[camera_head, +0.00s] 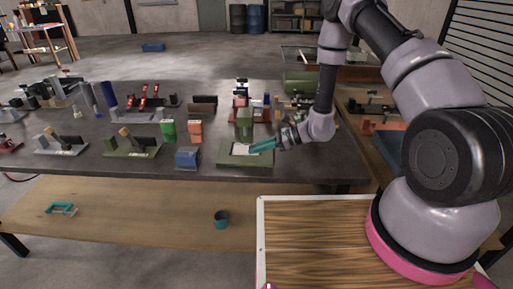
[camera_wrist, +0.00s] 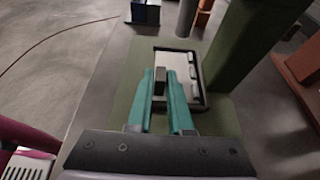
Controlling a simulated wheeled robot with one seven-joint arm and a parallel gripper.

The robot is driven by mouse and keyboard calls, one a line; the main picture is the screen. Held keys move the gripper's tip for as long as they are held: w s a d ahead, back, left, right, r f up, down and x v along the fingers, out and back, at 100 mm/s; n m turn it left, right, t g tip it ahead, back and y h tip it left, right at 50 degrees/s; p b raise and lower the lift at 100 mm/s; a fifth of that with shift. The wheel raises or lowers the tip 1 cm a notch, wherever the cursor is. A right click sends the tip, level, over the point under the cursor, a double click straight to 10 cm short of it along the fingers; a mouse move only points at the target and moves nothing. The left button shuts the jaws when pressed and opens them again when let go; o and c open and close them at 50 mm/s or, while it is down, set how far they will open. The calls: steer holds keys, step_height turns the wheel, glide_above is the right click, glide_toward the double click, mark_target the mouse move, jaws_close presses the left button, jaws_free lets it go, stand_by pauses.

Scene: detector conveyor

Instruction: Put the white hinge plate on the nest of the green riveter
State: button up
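The green riveter (camera_head: 245,123) stands near the front right of the dark table, with its column and flat green base also in the wrist view (camera_wrist: 237,45). The white hinge plate (camera_wrist: 184,68) lies flat over the dark-edged nest (camera_wrist: 204,100) on that base. The plate also shows in the head view (camera_head: 240,149). My gripper (camera_wrist: 160,73), with teal fingers, is low over the left part of the plate. A small dark grey block (camera_wrist: 160,78) shows between the fingertips. I cannot tell whether they grip it. The fingers hide part of the plate.
A blue block-like fixture (camera_head: 187,159) stands left of the riveter. The table's front edge is close.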

steer(key=shift+o, duration=1.2)
steer(key=shift+r, duration=0.15)
steer(key=v, duration=1.2)
steer(key=s+d+r+n+h, duration=0.1)
steer(key=s+r+n, duration=0.15)
steer(key=r, duration=0.55)
steer(key=s+d+r+n+g+h, duration=0.1)
steer(key=s+r+n+h, duration=0.15)
steer(key=r, duration=0.45)
steer(key=s+d+r+n+h, duration=0.1)
steer(key=r+n, duration=0.3)
steer(key=r, duration=0.4)
steer(key=s+d+r+n+t+h, duration=0.2)
steer(key=s+d+r+t+h, duration=0.1)
steer(key=r, duration=0.5)
steer(key=s+d+r+n+t+h, duration=0.3)
steer(key=s+d+r+t+h, duration=0.1)
steer(key=s+d+r, duration=0.4)
steer(key=shift+s+r+t, duration=0.3)
steer(key=shift+s+t, duration=0.1)
steer(key=shift+s, duration=0.75)
